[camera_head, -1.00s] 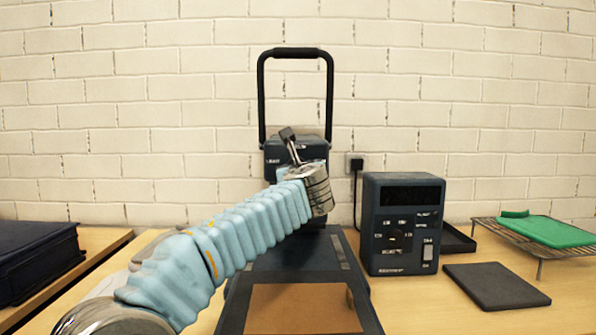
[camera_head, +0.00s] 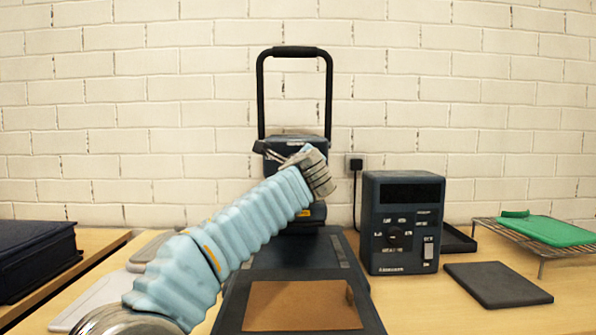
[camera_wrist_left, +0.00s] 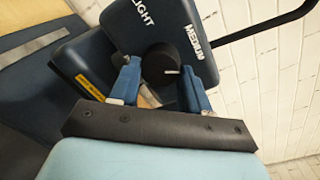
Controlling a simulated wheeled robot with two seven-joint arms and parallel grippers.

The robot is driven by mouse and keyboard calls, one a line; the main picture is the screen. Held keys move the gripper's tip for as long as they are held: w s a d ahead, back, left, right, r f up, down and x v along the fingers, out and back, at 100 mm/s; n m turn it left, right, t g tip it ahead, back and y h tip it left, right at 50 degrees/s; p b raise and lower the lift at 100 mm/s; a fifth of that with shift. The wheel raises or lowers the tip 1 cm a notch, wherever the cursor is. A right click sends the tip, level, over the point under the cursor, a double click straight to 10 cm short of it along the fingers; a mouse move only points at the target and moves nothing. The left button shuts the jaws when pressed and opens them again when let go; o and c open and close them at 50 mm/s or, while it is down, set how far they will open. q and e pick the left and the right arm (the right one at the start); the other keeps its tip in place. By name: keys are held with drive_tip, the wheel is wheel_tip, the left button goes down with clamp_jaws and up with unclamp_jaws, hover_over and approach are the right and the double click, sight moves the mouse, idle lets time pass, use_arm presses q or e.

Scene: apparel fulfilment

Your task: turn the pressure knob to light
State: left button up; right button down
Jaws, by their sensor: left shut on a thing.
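The round black pressure knob (camera_wrist_left: 158,64) is on the dark blue head of the heat press (camera_head: 312,142). In the left wrist view, the label LIGHT is at its upper left and MEDIUM at its upper right. The knob's white mark points to the picture's right, on the MEDIUM side. My left gripper (camera_wrist_left: 160,72) is shut on the knob, one blue finger at each side. In the head view, my left wrist and forearm hide the knob and part of the press head. My right gripper is not in view.
The press's black handle (camera_head: 328,95) stands upright. A brown sheet (camera_head: 300,306) lies on its lower plate. A control box (camera_head: 375,255) stands to the right, beside a dark pad (camera_head: 497,285) and a wire rack (camera_head: 505,235) with a green item. A dark case (camera_head: 35,255) is at left.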

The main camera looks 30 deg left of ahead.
use_arm(q)
drive_tip(key=shift+a+r+n+t+h+b, duration=0.2)
drive_tip(key=shift+n+b, duration=0.8)
drive_tip(key=shift+n, duration=2.1)
drive_tip(key=shift+d+f+n+h+b, duration=0.2)
drive_tip(key=shift+n+b, duration=0.85)
drive_tip(key=shift+n, duration=2.05)
drive_tip(key=shift+a+r+n+t+h+b, duration=0.25)
drive_tip(key=shift+n+b, duration=0.75)
drive_tip(key=shift+n, duration=2.1)
drive_tip(key=shift+d, duration=0.1)
drive_tip(key=o, duration=1.1)
drive_tip(key=shift+s, duration=0.1)
drive_tip(key=shift+c, duration=0.2)
drive_tip(key=shift+s, duration=0.1)
